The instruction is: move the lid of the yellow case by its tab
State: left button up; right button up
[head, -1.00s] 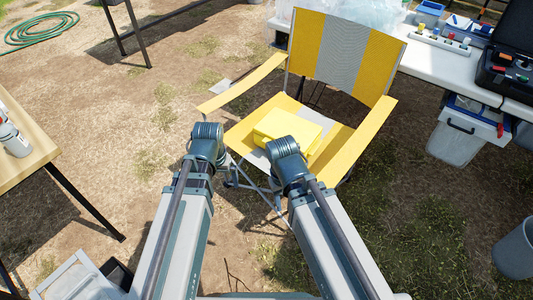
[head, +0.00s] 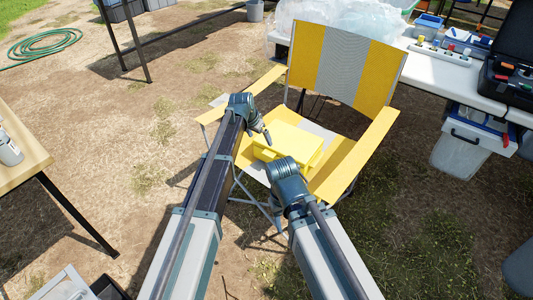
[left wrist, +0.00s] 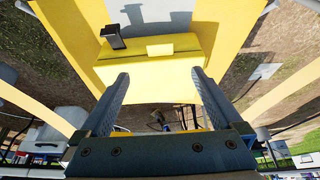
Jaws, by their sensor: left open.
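The yellow case (head: 290,146) lies on the chair seat, its lid looking closed in the head view. In the left wrist view, the case (left wrist: 190,68) lies just beyond my fingertips, with a paler yellow raised piece (left wrist: 160,49) that looks like the tab. My left gripper (head: 267,135) is beside the case's left side, pointing towards it. In the left wrist view, my left gripper (left wrist: 163,80) is open, with nothing between its fingers.
The yellow and grey folding chair (head: 345,60) has raised armrests close on both sides. A white table (head: 465,72) with an open black case (head: 512,70) stands at the right. A wooden table (head: 18,150) is at the left. A small dark block (left wrist: 113,37), unclear, shows near the case.

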aim_at(268, 154)
pick_arm(q)
jog(key=b+x, duration=1.2)
jog(key=x, duration=0.1)
jog(key=shift+f, duration=0.15)
jog(key=shift+c, duration=0.2)
grip_shut()
